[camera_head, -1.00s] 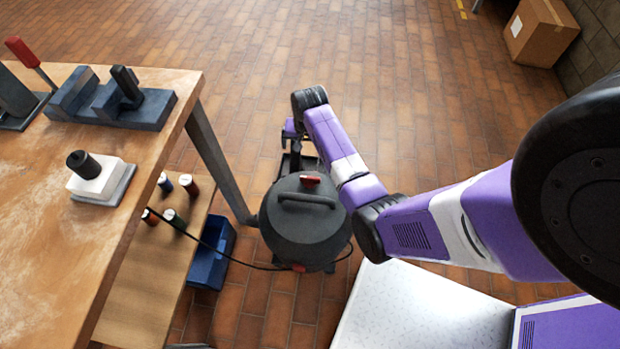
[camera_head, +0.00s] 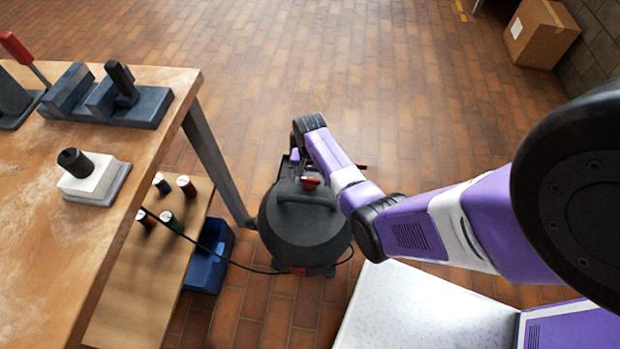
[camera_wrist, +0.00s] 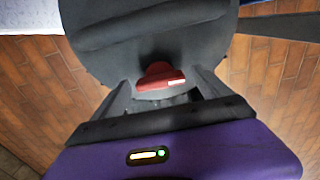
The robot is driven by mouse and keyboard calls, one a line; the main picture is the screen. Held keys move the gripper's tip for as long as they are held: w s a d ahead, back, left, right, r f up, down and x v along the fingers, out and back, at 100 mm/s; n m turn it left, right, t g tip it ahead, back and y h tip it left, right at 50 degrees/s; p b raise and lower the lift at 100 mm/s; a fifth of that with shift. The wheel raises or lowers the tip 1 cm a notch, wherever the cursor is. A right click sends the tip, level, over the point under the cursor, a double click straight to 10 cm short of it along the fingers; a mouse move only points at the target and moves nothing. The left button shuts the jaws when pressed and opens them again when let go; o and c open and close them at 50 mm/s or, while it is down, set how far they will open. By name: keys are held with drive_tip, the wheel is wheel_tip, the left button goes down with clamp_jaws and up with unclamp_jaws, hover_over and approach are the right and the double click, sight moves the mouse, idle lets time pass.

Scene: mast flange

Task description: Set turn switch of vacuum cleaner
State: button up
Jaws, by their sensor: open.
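The vacuum cleaner (camera_head: 300,238) is a dark grey drum with a handle across its lid, standing on the floor beside the workbench. Its red turn switch (camera_head: 310,183) sits at the lid's far edge. In the wrist view the red switch (camera_wrist: 160,76) has a pale mark on its right part. My gripper (camera_wrist: 163,88) is open, with one dark finger on each side of the switch and a gap to both. Finger contact with the lid cannot be told.
A wooden workbench (camera_head: 60,240) with clamps and blocks stands at left, its leg close to the vacuum. A lower shelf (camera_head: 135,290) holds several spools; a blue bin (camera_head: 210,262) and a cable lie near. Open floor lies beyond; a cardboard box (camera_head: 543,32) is far right.

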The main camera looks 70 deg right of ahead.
drive_tip(key=c, duration=1.4)
drive_tip(key=shift+o, duration=0.2)
drive_tip(key=shift+n, duration=0.3)
drive_tip(key=n+p, duration=0.1)
drive_tip(key=n, duration=0.2)
drive_tip(key=shift+r+p, duration=0.1)
drive_tip(key=shift+p, duration=0.3)
drive_tip(key=n+p, duration=0.1)
drive_tip(key=n, duration=0.4)
drive_tip(key=shift+n, duration=0.4)
drive_tip(key=n+p, duration=0.1)
drive_tip(key=n, duration=0.3)
drive_tip(key=shift+n, duration=2.2)
